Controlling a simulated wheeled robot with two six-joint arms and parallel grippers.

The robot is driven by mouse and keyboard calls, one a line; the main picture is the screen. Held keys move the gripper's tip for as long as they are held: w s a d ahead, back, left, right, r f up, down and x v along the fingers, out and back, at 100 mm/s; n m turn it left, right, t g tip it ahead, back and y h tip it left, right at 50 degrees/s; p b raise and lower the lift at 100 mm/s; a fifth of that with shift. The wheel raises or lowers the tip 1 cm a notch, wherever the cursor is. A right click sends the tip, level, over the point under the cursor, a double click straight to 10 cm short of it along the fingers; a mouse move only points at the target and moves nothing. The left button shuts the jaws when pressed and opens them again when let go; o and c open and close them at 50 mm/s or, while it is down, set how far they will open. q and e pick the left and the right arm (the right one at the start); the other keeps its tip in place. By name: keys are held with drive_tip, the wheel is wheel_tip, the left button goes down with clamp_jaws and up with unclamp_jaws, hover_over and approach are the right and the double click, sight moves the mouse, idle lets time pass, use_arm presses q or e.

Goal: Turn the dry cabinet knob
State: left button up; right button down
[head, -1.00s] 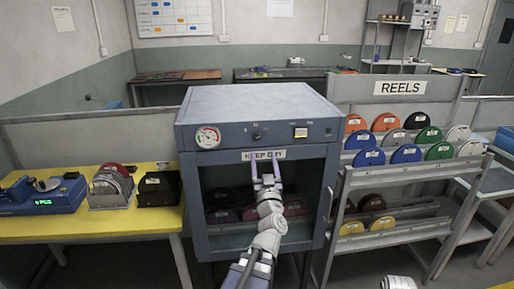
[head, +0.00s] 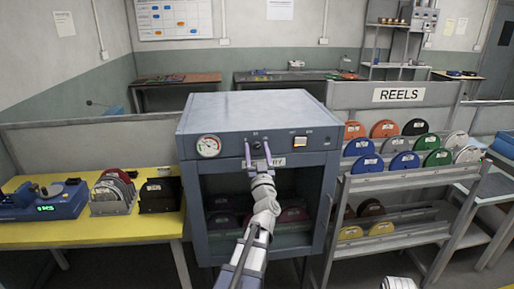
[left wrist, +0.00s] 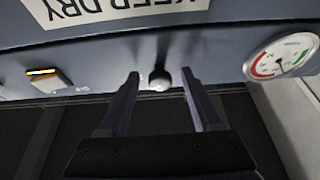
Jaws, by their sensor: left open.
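The dry cabinet (head: 255,103) is a grey-blue box with a dark window front. Its small dark knob (head: 257,145) is on the upper front panel, between the round gauge and the lit switch. My left gripper (head: 257,151) is open in front of that panel, its two purple-grey fingers pointing at the knob. In the left wrist view, which is upside down, the knob (left wrist: 159,80) shows between the open fingertips (left wrist: 160,76), with a gap on both sides. I cannot tell whether the fingertips reach its depth.
A round gauge (head: 208,146) and a lit switch (head: 300,142) flank the knob. The KEEP DRY label (left wrist: 110,8) is partly hidden by my gripper in the head view. A yellow table (head: 95,228) stands left and a reel rack (head: 400,176) right.

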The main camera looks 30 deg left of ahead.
use_arm(q)
clamp_jaws()
idle(0.5)
